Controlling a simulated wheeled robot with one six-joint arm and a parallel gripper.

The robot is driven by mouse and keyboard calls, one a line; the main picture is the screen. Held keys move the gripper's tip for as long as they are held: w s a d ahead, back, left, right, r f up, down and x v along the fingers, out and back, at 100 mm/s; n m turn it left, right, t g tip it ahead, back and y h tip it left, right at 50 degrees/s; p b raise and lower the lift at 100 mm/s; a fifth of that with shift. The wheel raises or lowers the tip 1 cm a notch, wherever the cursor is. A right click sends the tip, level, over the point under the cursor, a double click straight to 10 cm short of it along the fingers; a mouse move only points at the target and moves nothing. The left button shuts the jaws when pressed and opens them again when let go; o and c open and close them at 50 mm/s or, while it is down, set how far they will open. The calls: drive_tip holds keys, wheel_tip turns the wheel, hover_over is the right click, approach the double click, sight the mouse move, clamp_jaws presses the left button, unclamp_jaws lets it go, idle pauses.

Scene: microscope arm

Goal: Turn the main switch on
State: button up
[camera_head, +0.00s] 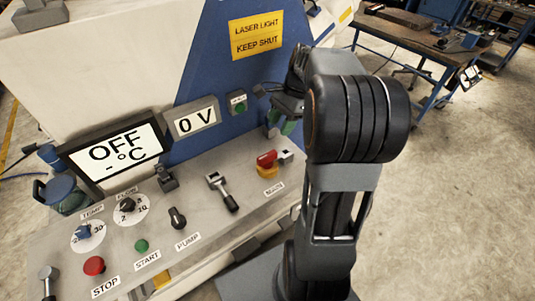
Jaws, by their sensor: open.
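A red rotary handle on a yellow base (266,161) sits at the right end of the sloping control panel, looking like the main switch. My gripper (272,94) is dark, open and partly hidden behind my thick black arm joint. It is up and slightly right of the red handle in the picture, apart from it, near the blue machine front. A tilted screen (115,152) reads "OFF" and "- °C". A smaller display (195,122) reads "0 V".
The panel (225,240) also carries a lever (222,192), a PUMP knob (178,218), a green START button (141,246), a red STOP button (94,265) and TEMP and FLOW dials. A small box with a green button (238,105) is left of my gripper.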

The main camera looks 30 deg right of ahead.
sight(267, 155)
drive_tip(key=x, duration=1.2)
clamp_jaws()
idle(0.3)
